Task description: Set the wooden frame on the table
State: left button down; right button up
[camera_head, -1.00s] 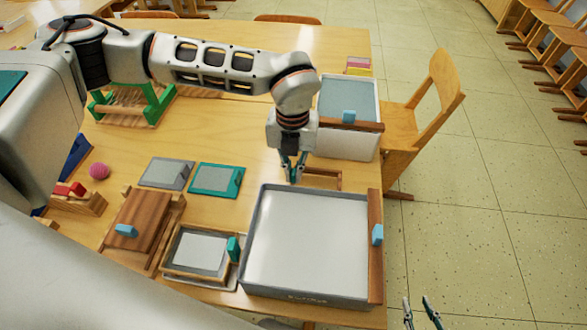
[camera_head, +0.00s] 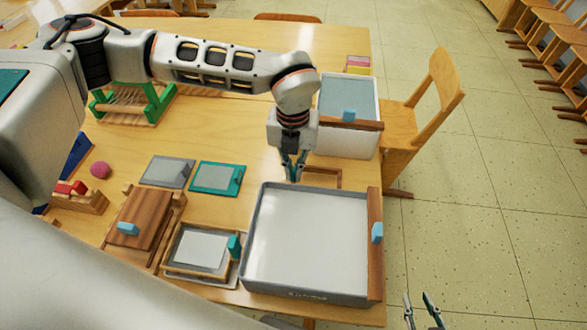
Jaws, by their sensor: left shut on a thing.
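The wooden frame (camera_head: 325,172) is a thin brown rectangle seen behind the large grey tub, at the right part of the table (camera_head: 225,130). Its left part is hidden by my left gripper (camera_head: 293,170), which points down and is shut on it. I cannot tell whether the frame touches the table top or hangs just above it. My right gripper (camera_head: 422,308) shows at the bottom edge, open and empty, over the floor to the right of the table.
The large grey tub (camera_head: 250,235) stands just in front of the frame; another tub (camera_head: 345,148) stands behind it. A wooden frame with a white sheet (camera_head: 200,250), a teal-edged screen (camera_head: 217,177) and a wooden press (camera_head: 140,220) lie left. A chair (camera_head: 430,100) stands right.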

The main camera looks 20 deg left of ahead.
pick_arm(q)
jog(key=shift+f, duration=0.5)
dwell(0.8)
jog(key=c, duration=2.1)
grip_release()
jog(key=shift+c, duration=0.2)
notch_tip(320, 180, up, 12)
